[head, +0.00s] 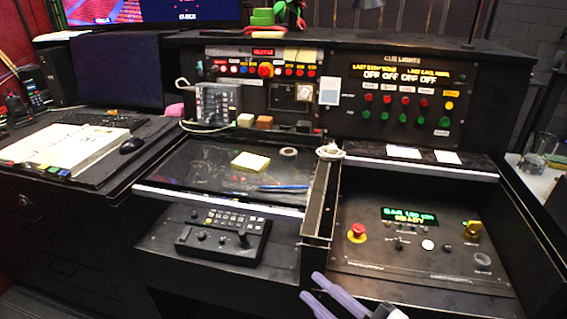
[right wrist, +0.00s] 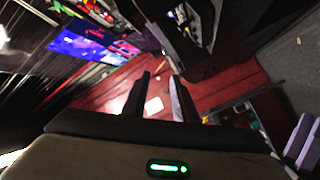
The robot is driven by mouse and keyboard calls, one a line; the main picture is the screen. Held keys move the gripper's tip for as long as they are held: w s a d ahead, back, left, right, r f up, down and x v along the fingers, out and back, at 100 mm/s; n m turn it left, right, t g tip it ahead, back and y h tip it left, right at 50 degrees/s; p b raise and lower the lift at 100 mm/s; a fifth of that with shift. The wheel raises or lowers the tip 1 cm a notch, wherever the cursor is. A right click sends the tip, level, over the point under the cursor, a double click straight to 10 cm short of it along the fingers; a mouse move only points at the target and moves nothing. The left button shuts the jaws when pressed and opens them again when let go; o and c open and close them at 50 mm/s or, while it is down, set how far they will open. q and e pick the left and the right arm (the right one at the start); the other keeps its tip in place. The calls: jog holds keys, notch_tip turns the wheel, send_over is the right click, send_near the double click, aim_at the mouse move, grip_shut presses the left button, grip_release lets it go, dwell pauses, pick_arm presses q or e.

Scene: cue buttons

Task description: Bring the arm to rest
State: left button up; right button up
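My right gripper (head: 310,285) shows at the bottom edge of the head view, in front of the console. Its two pale lavender fingers are apart with nothing between them, and they touch nothing that I can see. In the right wrist view the gripper (right wrist: 160,76) appears as two dark fingers with a gap, and red floor shows through it. The rest of the right arm is mostly out of the head view. My left gripper does not show in the head view. Pale lavender parts at the lower right of the wrist view are too partial to identify.
The console has a cue light panel (head: 399,97), a lower right panel with a red emergency button (head: 357,232), and a control box (head: 224,239). A yellow note pad (head: 250,162) lies on the dark glass. An open binder (head: 66,148) lies left; a glass (head: 537,150) stands right.

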jog(key=s+d+f+m+h, duration=0.3)
jog(key=d+f+m+h, duration=0.4)
jog(key=f+m, duration=0.3)
jog(key=s+d+f+m+g+h, duration=0.3)
jog(key=s+f+m+g, duration=0.2)
jog(key=s+f, duration=0.8)
jog(key=shift+s+f+m, duration=0.15)
jog(key=shift+s+m, duration=0.3)
jog(key=shift+m, duration=0.25)
